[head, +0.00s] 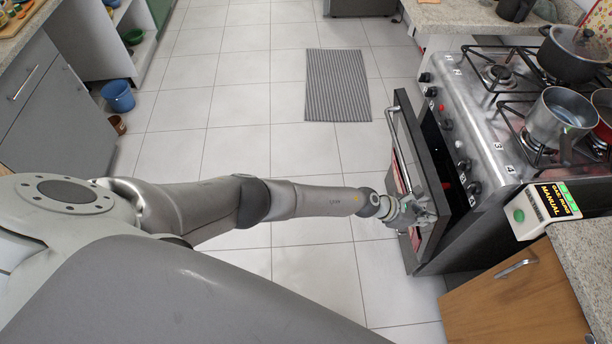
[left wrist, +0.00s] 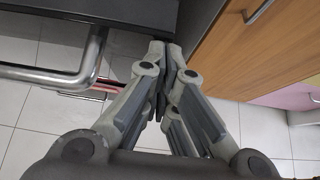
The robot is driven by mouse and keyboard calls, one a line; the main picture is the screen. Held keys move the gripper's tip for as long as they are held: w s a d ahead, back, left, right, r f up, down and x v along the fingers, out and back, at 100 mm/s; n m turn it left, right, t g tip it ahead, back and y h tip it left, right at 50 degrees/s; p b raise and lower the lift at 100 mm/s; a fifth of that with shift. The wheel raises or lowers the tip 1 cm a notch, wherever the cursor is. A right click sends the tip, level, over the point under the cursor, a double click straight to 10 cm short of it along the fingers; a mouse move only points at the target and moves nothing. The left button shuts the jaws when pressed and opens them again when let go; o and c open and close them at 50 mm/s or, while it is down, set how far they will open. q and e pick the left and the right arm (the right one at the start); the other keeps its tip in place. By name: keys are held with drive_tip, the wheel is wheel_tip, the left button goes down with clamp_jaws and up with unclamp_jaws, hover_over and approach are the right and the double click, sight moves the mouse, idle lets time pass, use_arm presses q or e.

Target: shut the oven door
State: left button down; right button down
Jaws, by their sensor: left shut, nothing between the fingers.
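The oven door (head: 427,165) is partly open at the front of the stove (head: 470,110). Its top edge stands away from the stove body, leaving a dark gap. A silver handle bar (head: 398,145) runs along its outer face, with a pink cloth behind it. My left gripper (head: 425,210) is at the near end of the door, by the handle's end. In the left wrist view, its fingers (left wrist: 163,55) are closed together and empty, right of the bent end of the handle (left wrist: 92,58). Whether they touch the door is unclear. My right gripper is not in view.
Pots (head: 558,118) stand on the stove top. A wooden cabinet (head: 520,300) is just right of the near door end, and also shows in the left wrist view (left wrist: 250,55). A striped mat (head: 337,85) lies on the tiled floor, which is mostly clear left of the door.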

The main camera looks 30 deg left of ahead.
sight(439, 214)
use_arm(q)
drive_tip(key=w+d, duration=0.1)
drive_tip(key=d, duration=0.1)
drive_tip(key=w+d+r, duration=0.1)
drive_tip(key=d, duration=0.1)
drive_tip(key=shift+w+r+b, duration=0.1)
drive_tip(key=shift+w+b, duration=0.25)
drive_tip(key=shift+b, duration=0.05)
drive_tip(key=shift+a, duration=0.1)
